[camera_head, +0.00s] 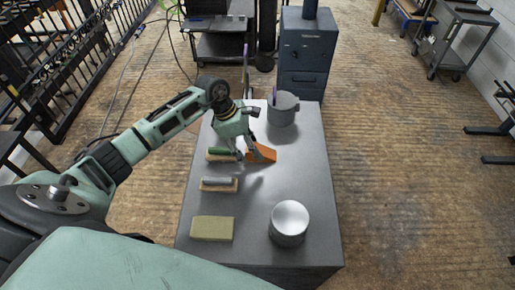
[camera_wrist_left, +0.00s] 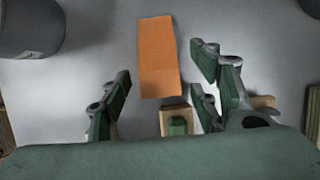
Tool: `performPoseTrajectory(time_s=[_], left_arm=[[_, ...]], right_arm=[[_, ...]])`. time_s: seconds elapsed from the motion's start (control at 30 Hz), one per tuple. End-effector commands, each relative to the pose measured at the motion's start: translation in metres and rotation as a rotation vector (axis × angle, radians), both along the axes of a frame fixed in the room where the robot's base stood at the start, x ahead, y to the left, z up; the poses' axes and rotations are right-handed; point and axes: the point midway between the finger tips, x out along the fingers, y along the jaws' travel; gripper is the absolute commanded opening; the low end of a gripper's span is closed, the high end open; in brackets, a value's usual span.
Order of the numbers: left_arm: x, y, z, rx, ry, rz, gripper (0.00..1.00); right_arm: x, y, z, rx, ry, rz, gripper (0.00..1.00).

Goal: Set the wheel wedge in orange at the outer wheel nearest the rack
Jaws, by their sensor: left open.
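The orange wheel wedge (camera_head: 263,154) lies on the grey table (camera_head: 310,165), right of the green-handled brush. It also shows in the left wrist view (camera_wrist_left: 158,55) as an orange slab. My left gripper (camera_head: 249,157) is open and low over the table at the wedge. In the wrist view its fingers (camera_wrist_left: 163,75) stand apart, with the wedge's near end lying between their lines; contact cannot be told. My right gripper is not in view. I cannot tell which wheel is the outer one or which structure is the rack.
On the table are a green-handled brush (camera_head: 218,155), a grey-handled brush (camera_head: 219,184), a yellowish block (camera_head: 212,229), a metal canister (camera_head: 289,223) and a grey pot (camera_head: 283,109). Beyond stand a blue cabinet (camera_head: 304,55) and carts (camera_head: 220,45). A black gate (camera_head: 65,75) runs along the left.

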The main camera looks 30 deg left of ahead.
Motion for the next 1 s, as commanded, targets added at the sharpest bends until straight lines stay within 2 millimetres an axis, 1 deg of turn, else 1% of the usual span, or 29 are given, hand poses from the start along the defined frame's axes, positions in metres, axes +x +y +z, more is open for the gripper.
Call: performPoseTrajectory(time_s=[0.03, 0.13, 0.37, 1.0], left_arm=[[0.001, -0.003, -0.004, -0.003, 0.001, 0.001, 0.56], [0.003, -0.005, -0.012, -0.001, 0.0, 0.0, 0.56], [0.003, -0.005, -0.014, 0.001, -0.002, 0.0, 0.56], [0.003, -0.005, -0.013, 0.0, -0.003, 0.0, 0.0]], right_arm=[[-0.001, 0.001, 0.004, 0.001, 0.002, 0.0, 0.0], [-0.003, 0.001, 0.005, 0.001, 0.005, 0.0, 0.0], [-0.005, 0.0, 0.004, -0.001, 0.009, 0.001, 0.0], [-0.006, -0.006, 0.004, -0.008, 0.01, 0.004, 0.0]])
